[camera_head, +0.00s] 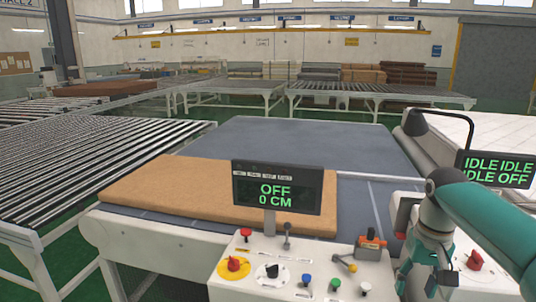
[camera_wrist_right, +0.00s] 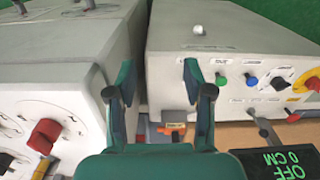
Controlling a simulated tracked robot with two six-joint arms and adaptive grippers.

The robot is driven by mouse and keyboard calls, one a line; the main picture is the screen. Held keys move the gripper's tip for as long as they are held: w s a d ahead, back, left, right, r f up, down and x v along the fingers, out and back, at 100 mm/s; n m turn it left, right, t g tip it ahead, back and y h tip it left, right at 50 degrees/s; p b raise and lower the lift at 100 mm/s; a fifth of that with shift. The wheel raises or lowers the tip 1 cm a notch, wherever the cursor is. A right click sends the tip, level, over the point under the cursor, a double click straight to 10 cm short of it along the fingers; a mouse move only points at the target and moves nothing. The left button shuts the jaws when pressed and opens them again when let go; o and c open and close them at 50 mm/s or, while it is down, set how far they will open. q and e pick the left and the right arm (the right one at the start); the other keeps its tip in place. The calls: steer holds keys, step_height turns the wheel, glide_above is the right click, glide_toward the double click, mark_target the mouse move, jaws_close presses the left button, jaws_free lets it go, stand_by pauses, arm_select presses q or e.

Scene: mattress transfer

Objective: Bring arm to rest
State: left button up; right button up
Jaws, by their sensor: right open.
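My right arm, teal and grey, comes in from the right in the head view and bends down over the control consoles. My right gripper (camera_head: 424,277) hangs beside the right end of the middle console (camera_head: 300,258). In the right wrist view my right gripper (camera_wrist_right: 157,76) is open, with its two teal fingers spread and nothing between them. The fingers are over the gap between two white console boxes. Whether they touch a box cannot be told. My left gripper does not show in the head view.
The middle console has knobs, buttons and a display (camera_head: 277,188) reading OFF, 0 CM. Another display (camera_head: 495,168) reads IDLE and OFF. A tan mattress (camera_head: 170,190) lies on the grey conveyor table (camera_head: 300,140). Roller conveyors (camera_head: 90,150) stand at left.

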steer(key=s+a+f+n+y, duration=0.1)
steer(key=a+f, duration=0.4)
steer(key=f, duration=0.8)
steer(key=s+a+f+n+y, duration=0.1)
steer(key=a+f, duration=0.4)
steer(key=f, duration=0.8)
steer(key=s+a+f+m+y, duration=0.1)
steer(key=s+a+f, duration=0.3)
steer(key=s+f, duration=0.3)
steer(key=s+a+f+m, duration=0.1)
steer(key=s+a+f, duration=0.2)
steer(key=s+f, duration=0.4)
steer(key=s, duration=0.6)
steer(key=shift+s+a+f+t+y, duration=0.15)
steer(key=shift+a+f+t+y, duration=0.15)
steer(key=shift+a+y, duration=0.1)
